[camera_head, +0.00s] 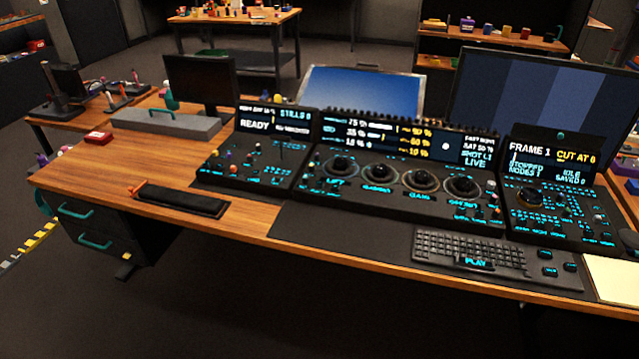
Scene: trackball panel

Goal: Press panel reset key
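The black trackball panel stands on the wooden desk in three sections. The middle section (398,190) has a row of several dark trackballs with rings, under a lit screen with bars and percentages. The left section (245,165) has small coloured knobs and glowing cyan keys under a screen reading READY. The right section (560,205) has one round dial, many small cyan-lit keys and a screen reading FRAME 1. The key labels are too small to read, so I cannot tell which is the reset key. Neither of my grippers is in view.
A keyboard (470,252) and a pale pad (615,279) lie along the front right of the wooden desk (258,219). A black bar (180,200) lies at the left front. A grey box (166,122) and monitors (203,82) stand behind. The front left desktop is mostly bare.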

